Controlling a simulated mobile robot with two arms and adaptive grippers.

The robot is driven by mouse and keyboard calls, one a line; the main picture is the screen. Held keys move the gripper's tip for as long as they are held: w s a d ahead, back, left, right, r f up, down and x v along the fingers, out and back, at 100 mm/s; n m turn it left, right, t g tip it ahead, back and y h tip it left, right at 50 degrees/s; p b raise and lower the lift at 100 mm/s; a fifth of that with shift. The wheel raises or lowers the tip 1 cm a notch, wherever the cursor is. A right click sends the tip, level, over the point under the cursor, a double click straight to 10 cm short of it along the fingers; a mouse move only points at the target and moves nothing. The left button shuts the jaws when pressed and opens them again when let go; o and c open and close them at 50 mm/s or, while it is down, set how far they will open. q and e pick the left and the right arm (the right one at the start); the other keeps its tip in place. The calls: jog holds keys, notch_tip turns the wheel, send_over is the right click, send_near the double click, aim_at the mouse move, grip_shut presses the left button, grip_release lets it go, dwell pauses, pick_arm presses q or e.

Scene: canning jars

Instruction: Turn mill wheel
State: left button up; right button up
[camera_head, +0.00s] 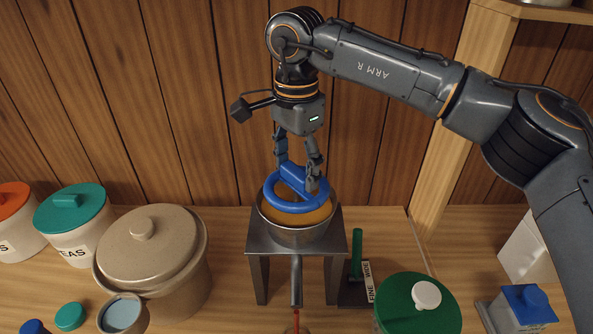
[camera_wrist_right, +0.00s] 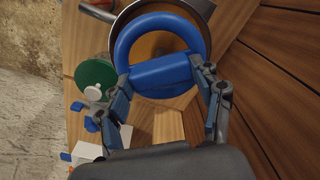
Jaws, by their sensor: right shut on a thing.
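The blue mill wheel (camera_head: 279,207) is a ring with a thick crossbar, lying over a metal bowl (camera_head: 292,236) with orange-yellow contents. The bowl sits on a metal stand (camera_head: 338,250) with a spout (camera_head: 296,281) below its front. My right gripper (camera_head: 298,180) comes down from above and is shut on the wheel's crossbar. In the right wrist view the wheel (camera_wrist_right: 160,20) lies ahead, with its crossbar between the two fingers (camera_wrist_right: 165,84). My left gripper is in neither view.
A large beige lidded crock (camera_head: 150,250) and white canisters with teal (camera_head: 70,208) and orange lids stand at the left. At the right are a green-lidded jar (camera_head: 400,305), a green-handled thing (camera_head: 357,252) and a blue-topped white box (camera_head: 528,304). A wooden wall (camera_head: 180,100) rises behind.

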jog(key=m+b, duration=0.1)
jog(key=m, duration=0.3)
jog(key=shift+f+m, duration=0.1)
jog(key=shift+m, duration=0.3)
jog(key=m+b, duration=0.2)
jog(key=m, duration=0.3)
jog(key=m+b, duration=0.1)
jog(key=m, duration=0.4)
jog(key=shift+m, duration=0.4)
jog(key=shift+m+b, duration=0.55)
jog(key=shift+m, duration=1.45)
jog(key=o, duration=1.2)
jog(key=shift+c, duration=0.2)
jog(key=shift+r, duration=0.2)
